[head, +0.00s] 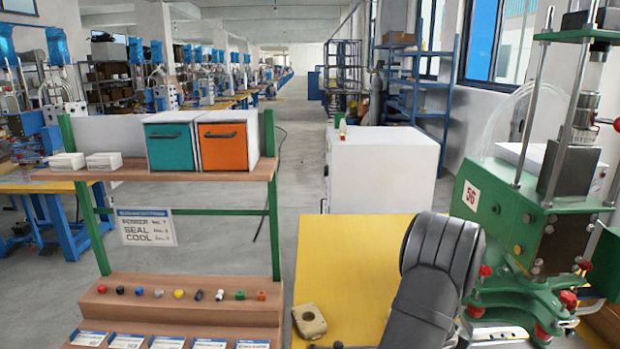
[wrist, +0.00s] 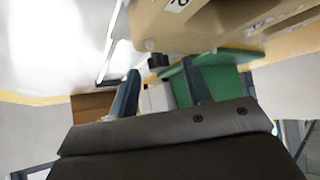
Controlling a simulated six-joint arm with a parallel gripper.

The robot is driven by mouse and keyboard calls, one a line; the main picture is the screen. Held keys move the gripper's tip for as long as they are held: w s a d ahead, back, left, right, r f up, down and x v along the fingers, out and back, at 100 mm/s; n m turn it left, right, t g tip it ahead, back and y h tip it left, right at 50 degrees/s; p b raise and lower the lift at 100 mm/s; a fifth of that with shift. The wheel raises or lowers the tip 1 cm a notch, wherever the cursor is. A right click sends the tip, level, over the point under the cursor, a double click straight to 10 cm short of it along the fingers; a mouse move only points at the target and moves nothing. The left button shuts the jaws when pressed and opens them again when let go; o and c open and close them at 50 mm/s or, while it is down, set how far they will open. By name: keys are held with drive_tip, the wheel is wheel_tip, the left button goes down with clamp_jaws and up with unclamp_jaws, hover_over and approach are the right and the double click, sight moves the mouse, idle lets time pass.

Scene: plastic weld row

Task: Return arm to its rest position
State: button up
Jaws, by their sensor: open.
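My dark grey arm rises at the lower right of the yellow table (head: 340,262) in the head view. Its gripper end does not show there. In the wrist view my gripper (wrist: 158,82) is open, its two dark fingers apart with nothing held between them. A beige body (wrist: 215,28) with a white label fills the top right of that view, close beyond the fingers; I cannot tell whether anything touches it. A green surface (wrist: 222,80) lies behind the right finger.
A small beige block (head: 309,321) sits on the table's left edge. At left, a wooden rack (head: 150,176) bears teal (head: 172,148) and orange (head: 222,147) boxes. A white cabinet (head: 385,165) stands behind the table.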

drive_tip(key=shift+s+n+t+y, duration=0.15)
drive_tip(key=shift+n+t+y, duration=0.25)
drive_tip(key=shift+n, duration=0.4)
idle(0.5)
drive_tip(key=o, duration=1)
drive_tip(key=shift+o, duration=1)
drive_tip(key=shift+w+a, duration=0.1)
drive_tip(key=shift+w, duration=0.15)
drive_tip(key=w+a+r+m+t+h, duration=0.1)
drive_tip(key=w+a+r+m+h, duration=0.2)
drive_tip(key=w+a+r, duration=0.15)
wheel_tip(320, 180, up, 14)
drive_tip(key=m+g+h, duration=0.3)
drive_tip(key=m+g, duration=0.1)
drive_tip(key=m, duration=0.1)
drive_tip(key=s+a+r+m+g+y, duration=0.15)
drive_tip(key=a+r+y, duration=0.25)
drive_tip(key=a, duration=0.6)
drive_tip(key=s+a+r+g+y, duration=0.2)
drive_tip(key=s+a+r+y, duration=0.1)
drive_tip(key=a, duration=0.6)
drive_tip(key=x, duration=0.9)
drive_tip(key=shift+a+f, duration=0.2)
drive_tip(key=shift+f, duration=0.05)
